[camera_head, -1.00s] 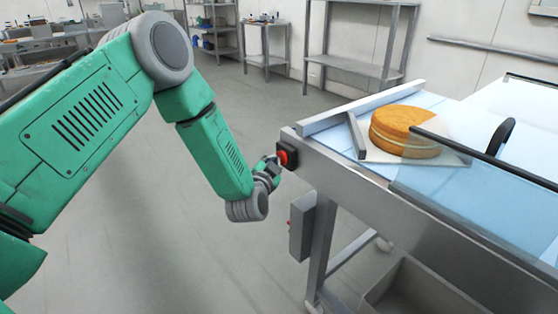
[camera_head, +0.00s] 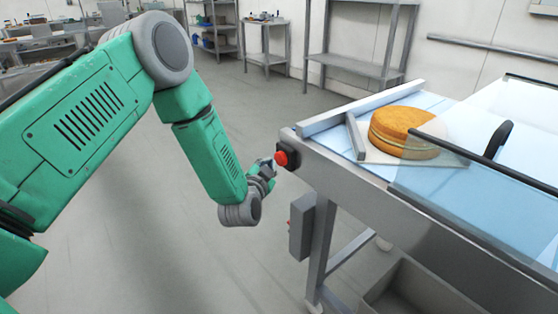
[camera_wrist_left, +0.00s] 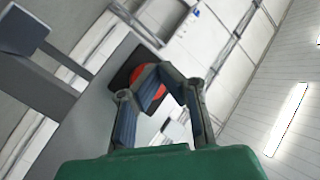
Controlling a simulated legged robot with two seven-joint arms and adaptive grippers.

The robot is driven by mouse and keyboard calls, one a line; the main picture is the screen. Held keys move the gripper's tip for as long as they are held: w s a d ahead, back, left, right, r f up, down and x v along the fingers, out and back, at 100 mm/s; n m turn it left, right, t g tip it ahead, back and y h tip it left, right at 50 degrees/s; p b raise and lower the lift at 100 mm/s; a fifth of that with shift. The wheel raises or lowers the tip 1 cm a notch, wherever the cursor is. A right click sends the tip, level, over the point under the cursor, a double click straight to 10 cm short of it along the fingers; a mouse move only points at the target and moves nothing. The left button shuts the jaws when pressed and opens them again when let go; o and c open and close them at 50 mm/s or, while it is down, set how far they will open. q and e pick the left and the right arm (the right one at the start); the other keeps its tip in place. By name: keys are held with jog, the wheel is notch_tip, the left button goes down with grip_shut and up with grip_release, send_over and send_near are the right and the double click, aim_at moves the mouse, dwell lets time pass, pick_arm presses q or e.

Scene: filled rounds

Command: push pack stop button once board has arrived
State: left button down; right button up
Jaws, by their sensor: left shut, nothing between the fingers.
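The red stop button (camera_head: 281,158) sits on a dark housing at the near left corner of the conveyor frame. My left gripper (camera_head: 268,165) is shut and empty, just left of the button, with a small gap seeming to separate them. In the left wrist view the shut fingers (camera_wrist_left: 158,72) overlap the red button (camera_wrist_left: 136,75) and partly hide it. The board (camera_head: 452,160) carries a round filled cake (camera_head: 392,130) and lies against an angled metal bar (camera_head: 355,136) at the belt's end. My right gripper is not in view.
The conveyor (camera_head: 420,200) fills the right side, with a clear guard (camera_head: 440,180) over part of the belt. A grey box (camera_head: 301,228) hangs on its leg, and a grey bin (camera_head: 420,290) stands below. The floor around my left arm is clear.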

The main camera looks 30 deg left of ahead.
pick_arm(q)
jog(key=s, duration=0.1)
jog(key=s+a+p, duration=0.1)
jog(key=s, duration=0.1)
jog(key=s+a+p, duration=0.1)
jog(key=shift+s, duration=0.35)
dwell(0.7)
jog(key=s+d+f+n+g+h, duration=0.1)
jog(key=s+d+f+g+h, duration=0.1)
jog(key=s+d+f+g, duration=0.35)
jog(key=s+d+f+g+h, duration=0.2)
jog(key=s+d+f, duration=0.1)
jog(key=s+f, duration=0.5)
jog(key=s+d+f+n+g, duration=0.1)
jog(key=s+g, duration=0.3)
jog(key=s, duration=0.8)
jog(key=s+f+n+g, duration=0.2)
jog(key=s+f+g, duration=0.1)
jog(key=s, duration=0.8)
jog(key=shift+s+d+f+g, duration=0.25)
jog(key=shift+s+d+g, duration=0.15)
jog(key=shift+g, duration=0.25)
jog(key=shift+a, duration=0.1)
